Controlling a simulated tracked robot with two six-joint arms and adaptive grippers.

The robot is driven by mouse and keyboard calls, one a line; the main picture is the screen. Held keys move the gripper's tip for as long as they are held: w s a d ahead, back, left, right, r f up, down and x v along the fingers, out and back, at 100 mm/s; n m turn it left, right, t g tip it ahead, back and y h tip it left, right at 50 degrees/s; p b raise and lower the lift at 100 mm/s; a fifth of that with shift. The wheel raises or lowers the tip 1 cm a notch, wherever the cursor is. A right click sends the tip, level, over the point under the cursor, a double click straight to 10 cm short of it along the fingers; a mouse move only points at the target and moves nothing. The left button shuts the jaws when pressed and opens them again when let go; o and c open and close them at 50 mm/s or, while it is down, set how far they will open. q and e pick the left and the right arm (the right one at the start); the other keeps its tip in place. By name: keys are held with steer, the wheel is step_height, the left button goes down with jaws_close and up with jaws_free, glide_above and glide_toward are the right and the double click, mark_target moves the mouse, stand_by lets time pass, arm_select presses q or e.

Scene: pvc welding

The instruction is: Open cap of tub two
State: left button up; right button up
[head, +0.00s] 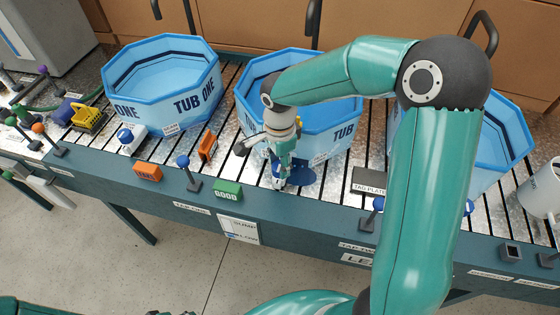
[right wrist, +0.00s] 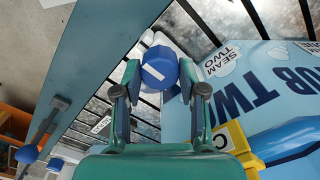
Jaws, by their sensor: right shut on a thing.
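Tub two (head: 248,98) is a light blue octagonal tub in the middle of the bench, partly hidden behind my right arm. It also shows at the right of the right wrist view (right wrist: 235,95), with "TUB TWO" lettering and a "SEAM TWO" label. The cap of tub two (right wrist: 160,66) is round and blue with a white stripe on top. My right gripper (right wrist: 160,84) is shut on the cap, with one finger on each side. In the head view the right gripper (head: 281,170) is low at the tub's front. My left gripper is not in view.
Tub one (head: 165,80) stands to the left, with a white fitting and blue cap (head: 126,136) in front. A third blue tub (head: 505,135) is partly hidden at the right. Orange blocks (head: 147,172), a green "GOOD" block (head: 227,190) and blue-knobbed levers (head: 187,172) line the front edge.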

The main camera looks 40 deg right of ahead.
steer(key=shift+n, duration=0.4)
steer(key=shift+w+n+b, duration=0.1)
steer(key=shift+n+b, duration=0.4)
steer(key=shift+n, duration=0.1)
steer(key=n, duration=0.2)
steer(key=shift+n+b, duration=0.3)
steer(key=shift+b, duration=0.1)
steer(key=n, duration=0.5)
steer(key=shift+r+b, duration=0.1)
steer(key=shift+b, duration=0.3)
steer(key=n, duration=0.5)
steer(key=shift+n, duration=0.4)
steer(key=n, duration=0.6)
steer(key=shift+w, duration=0.1)
